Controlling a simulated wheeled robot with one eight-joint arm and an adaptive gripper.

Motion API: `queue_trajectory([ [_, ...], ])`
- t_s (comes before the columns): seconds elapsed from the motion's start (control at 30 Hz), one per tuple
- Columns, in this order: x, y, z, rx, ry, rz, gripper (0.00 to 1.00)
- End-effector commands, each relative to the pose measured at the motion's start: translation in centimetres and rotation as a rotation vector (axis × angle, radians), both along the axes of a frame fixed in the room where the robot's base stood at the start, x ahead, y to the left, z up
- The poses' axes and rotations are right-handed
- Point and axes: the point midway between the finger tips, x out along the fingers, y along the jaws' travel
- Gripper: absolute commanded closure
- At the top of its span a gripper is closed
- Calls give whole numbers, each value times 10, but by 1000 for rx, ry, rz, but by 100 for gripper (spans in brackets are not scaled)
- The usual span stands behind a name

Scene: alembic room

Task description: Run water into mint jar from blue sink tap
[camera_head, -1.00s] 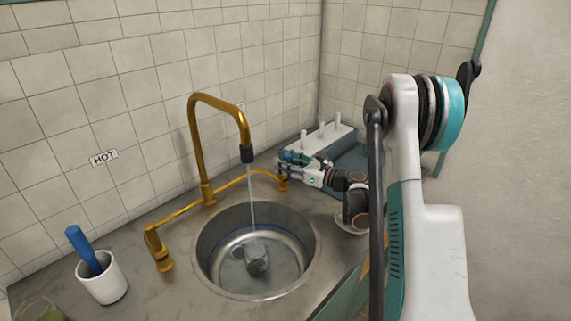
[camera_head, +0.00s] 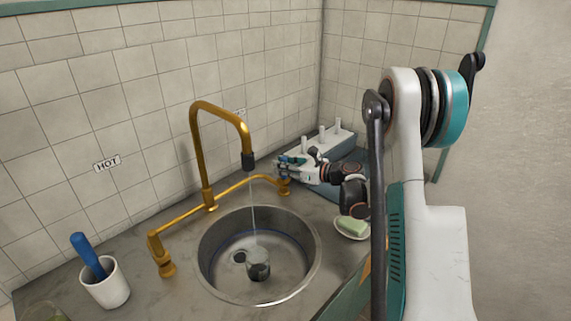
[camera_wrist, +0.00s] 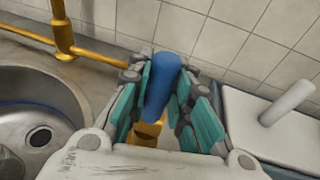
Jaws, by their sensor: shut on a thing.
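The jar (camera_head: 258,268) stands in the round steel sink (camera_head: 208,272), under the spout. It looks greyish green, and its fill level is too small to tell. A thin stream of water (camera_head: 253,212) falls from the dark nozzle (camera_head: 248,161) of the brass tap (camera_head: 197,150) towards its mouth. My gripper (camera_head: 283,166) is at the right end of the tap's brass pipe. In the wrist view my gripper (camera_wrist: 160,95) is shut on the blue tap handle (camera_wrist: 162,86), with a teal-padded finger on each side. The jar is at most partly visible at that view's left edge.
A white cup (camera_head: 106,287) with a blue-handled tool stands left of the sink. A soap dish (camera_head: 352,229) with green soap lies to the right. A white pegged rack (camera_head: 330,146) stands behind my gripper, and it shows at the right in the wrist view. Tiled walls close the back.

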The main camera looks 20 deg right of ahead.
Motion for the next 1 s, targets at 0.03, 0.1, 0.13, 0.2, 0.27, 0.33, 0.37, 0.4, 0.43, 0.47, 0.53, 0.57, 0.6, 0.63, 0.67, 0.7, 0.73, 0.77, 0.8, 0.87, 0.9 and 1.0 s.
queue_trajectory([
  [0.03,1,1,2,-7,16,0,100],
  [0.1,2,1,1,-13,29,0,100],
  [0.13,2,1,1,-14,33,0,100],
  [0.2,2,1,0,-14,34,-1,100],
  [0.27,2,1,0,-14,34,-1,100],
  [0.33,2,1,0,-14,33,-1,100],
  [0.37,2,1,0,-14,33,-1,100],
  [0.4,2,1,0,-14,33,-1,79],
  [0.43,2,1,0,-14,33,-1,72],
  [0.47,2,1,0,-14,33,-1,65],
  [0.53,2,1,0,-14,33,-1,60],
  [0.57,2,1,0,-14,33,-1,60],
  [0.6,2,1,0,-14,33,-1,60],
  [0.63,2,1,0,-13,32,-1,60],
  [0.67,2,1,0,-13,32,-1,60],
  [0.7,2,1,0,-13,32,-1,60],
  [0.73,2,1,0,-13,32,-1,60],
  [0.77,2,1,0,-13,32,-1,60],
  [0.8,2,0,0,-13,32,-1,60],
  [0.87,0,-1,0,-13,32,-2,60],
  [0.9,-2,-2,1,-13,32,-2,60],
  [1.0,-11,-9,4,-13,32,-3,60],
])
